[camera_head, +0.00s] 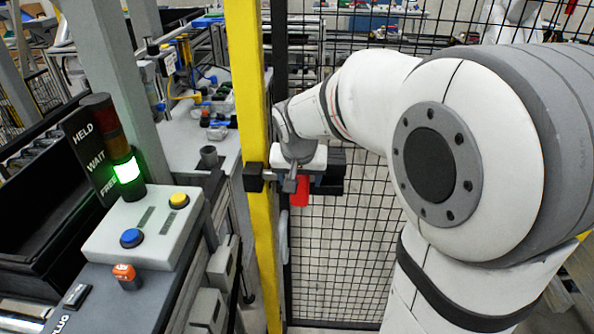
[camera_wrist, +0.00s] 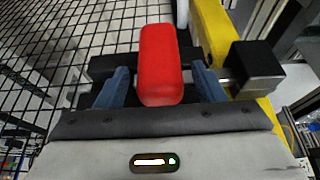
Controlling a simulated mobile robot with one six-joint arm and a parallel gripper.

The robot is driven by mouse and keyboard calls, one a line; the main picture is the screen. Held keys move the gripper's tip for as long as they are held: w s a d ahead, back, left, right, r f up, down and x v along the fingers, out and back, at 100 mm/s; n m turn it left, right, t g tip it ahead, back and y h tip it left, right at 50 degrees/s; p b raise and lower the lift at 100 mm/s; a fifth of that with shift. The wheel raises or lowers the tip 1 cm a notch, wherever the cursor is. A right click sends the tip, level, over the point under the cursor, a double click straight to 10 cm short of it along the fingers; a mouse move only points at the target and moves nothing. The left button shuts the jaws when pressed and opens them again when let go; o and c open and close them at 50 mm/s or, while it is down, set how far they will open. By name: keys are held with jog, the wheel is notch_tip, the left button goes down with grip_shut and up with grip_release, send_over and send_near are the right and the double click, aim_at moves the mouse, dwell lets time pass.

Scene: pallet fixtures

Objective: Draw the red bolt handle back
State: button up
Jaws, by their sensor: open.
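The red bolt handle (camera_wrist: 161,64) stands between the two blue-grey fingers of my gripper (camera_wrist: 161,88) in the wrist view. A small gap shows between the handle and each finger, so the jaws are open around it. In the head view the red handle (camera_head: 299,192) shows just below my gripper (camera_head: 300,180), partly hidden by it. The metal bolt rod (camera_wrist: 229,76) runs from the handle's side toward a black block (camera_wrist: 256,69) on the yellow post (camera_wrist: 214,30).
The yellow post (camera_head: 254,120) stands close beside my gripper, with black wire mesh fencing (camera_head: 340,240) behind. A control box (camera_head: 145,228) with blue and yellow buttons is at left, beside a stack light (camera_head: 126,170) lit green.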

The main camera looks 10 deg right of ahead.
jog(key=shift+w+f, duration=0.15)
jog(key=shift+f, duration=0.25)
jog(key=shift+c, duration=0.4)
